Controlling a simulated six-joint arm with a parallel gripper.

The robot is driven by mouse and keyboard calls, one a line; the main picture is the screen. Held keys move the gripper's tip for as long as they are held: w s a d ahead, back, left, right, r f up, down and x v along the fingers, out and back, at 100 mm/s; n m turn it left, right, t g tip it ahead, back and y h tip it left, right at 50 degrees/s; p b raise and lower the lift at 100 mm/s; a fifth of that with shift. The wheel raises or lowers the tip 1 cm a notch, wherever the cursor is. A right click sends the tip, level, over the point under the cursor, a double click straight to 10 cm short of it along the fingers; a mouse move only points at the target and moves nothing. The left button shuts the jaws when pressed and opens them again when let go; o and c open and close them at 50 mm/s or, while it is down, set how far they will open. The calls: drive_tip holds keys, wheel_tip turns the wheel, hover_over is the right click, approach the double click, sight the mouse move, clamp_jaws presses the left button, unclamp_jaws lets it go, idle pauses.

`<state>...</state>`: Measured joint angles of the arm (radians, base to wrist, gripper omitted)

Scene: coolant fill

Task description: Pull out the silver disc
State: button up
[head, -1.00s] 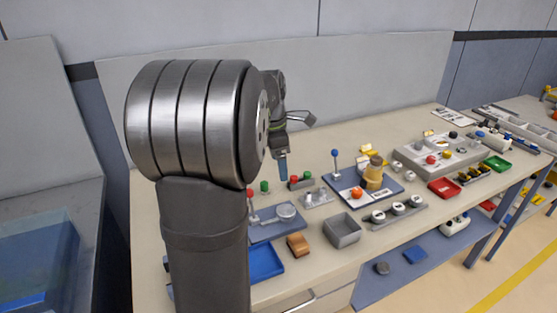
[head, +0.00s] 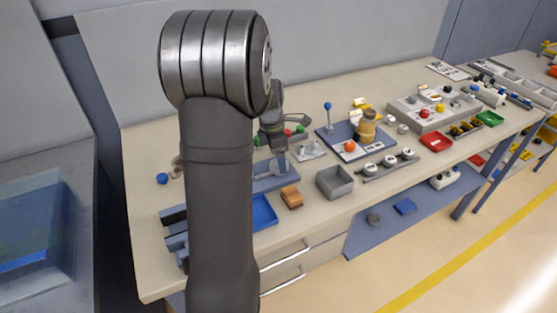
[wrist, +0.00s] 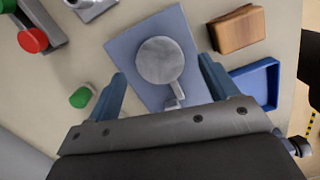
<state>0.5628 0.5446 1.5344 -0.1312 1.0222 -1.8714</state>
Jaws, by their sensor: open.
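The silver disc (wrist: 157,60) is a round grey metal piece with a short stem toward my gripper, on a blue-grey plate (wrist: 127,48) in the wrist view. My gripper (wrist: 162,68) is open, with one blue finger on either side of the disc and apart from it. The wrist view does not show clearly how high the fingers are above the plate. In the head view my gripper (head: 279,160) is low over the plate (head: 275,183), and it mostly hides the disc.
A wooden block (wrist: 237,29) and a blue tray (wrist: 256,83) lie right of the plate in the wrist view. A green knob (wrist: 80,97) is on the left. In the head view a grey bin (head: 335,183) and a blue board with a yellow cylinder (head: 367,125) stand to the right.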

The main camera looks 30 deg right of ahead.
drive_tip(key=shift+d+f, duration=0.15)
drive_tip(key=shift+f, duration=0.95)
drive_tip(key=c, duration=0.9)
drive_tip(key=shift+o, duration=1.4)
drive_tip(key=shift+c, duration=1.3)
drive_tip(key=shift+r, duration=0.35)
drive_tip(key=shift+r, duration=2.15)
